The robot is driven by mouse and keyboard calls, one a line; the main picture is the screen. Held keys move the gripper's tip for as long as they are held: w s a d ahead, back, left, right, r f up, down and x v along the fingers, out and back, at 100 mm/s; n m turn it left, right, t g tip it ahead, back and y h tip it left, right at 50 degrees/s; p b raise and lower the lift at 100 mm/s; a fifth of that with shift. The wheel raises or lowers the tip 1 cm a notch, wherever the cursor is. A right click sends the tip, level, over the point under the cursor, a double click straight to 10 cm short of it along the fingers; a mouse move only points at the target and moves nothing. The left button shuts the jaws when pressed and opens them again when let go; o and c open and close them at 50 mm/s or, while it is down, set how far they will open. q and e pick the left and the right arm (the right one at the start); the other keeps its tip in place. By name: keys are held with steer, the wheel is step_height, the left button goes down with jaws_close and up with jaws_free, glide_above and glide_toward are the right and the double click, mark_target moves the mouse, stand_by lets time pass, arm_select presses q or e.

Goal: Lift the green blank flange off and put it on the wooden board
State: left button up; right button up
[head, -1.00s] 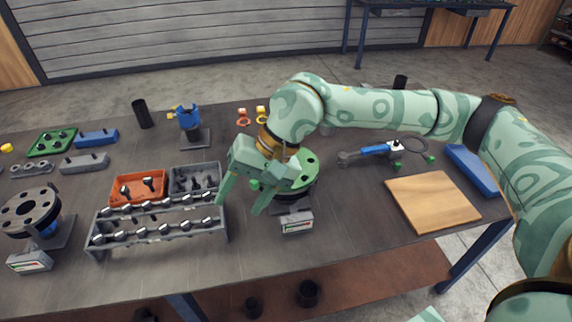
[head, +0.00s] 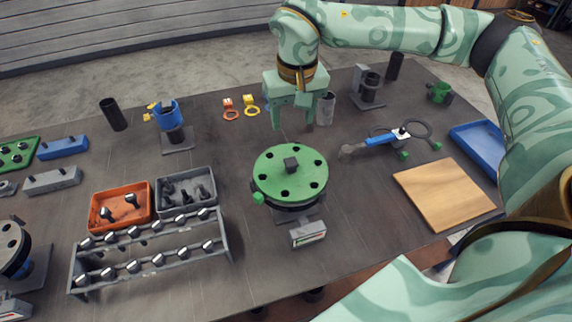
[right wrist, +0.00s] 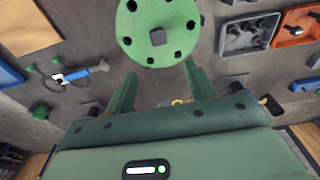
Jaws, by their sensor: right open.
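The green blank flange (head: 290,174) is a round disc with several dark holes and a dark square knob (head: 291,164) at its centre. It sits flat on its stand in the middle of the table. In the right wrist view the flange (right wrist: 158,22) lies beyond the fingertips. My right gripper (head: 292,127) is open and empty, behind the flange and apart from it; its two fingers also show in the right wrist view (right wrist: 158,75). The wooden board (head: 445,194) lies bare on the table to the right. My left gripper is not in view.
A bolt rack (head: 150,255), an orange bin (head: 121,204) and a grey bin (head: 186,189) stand left of the flange. A blue-handled tool (head: 382,139) lies between the flange and a blue tray (head: 480,147). A grey cylinder (head: 326,108) stands close to the right gripper.

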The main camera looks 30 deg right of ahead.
steer(key=b, duration=0.1)
glide_above(291, 161)
step_height(291, 161, down, 8)
steer(key=shift+s+a+r, duration=0.1)
steer(key=shift+s+r, duration=0.05)
steer(key=shift+f, duration=0.6)
step_height(291, 161, down, 4)
steer(key=shift+r+b, duration=0.1)
steer(key=shift+b, duration=0.35)
steer(key=shift+f, duration=0.5)
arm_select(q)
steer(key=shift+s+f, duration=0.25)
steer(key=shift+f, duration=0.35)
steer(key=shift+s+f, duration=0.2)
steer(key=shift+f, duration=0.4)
arm_select(e)
steer(key=shift+r, duration=0.1)
steer(key=shift+c, duration=0.3)
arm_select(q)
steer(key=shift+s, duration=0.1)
arm_select(e)
jaws_close()
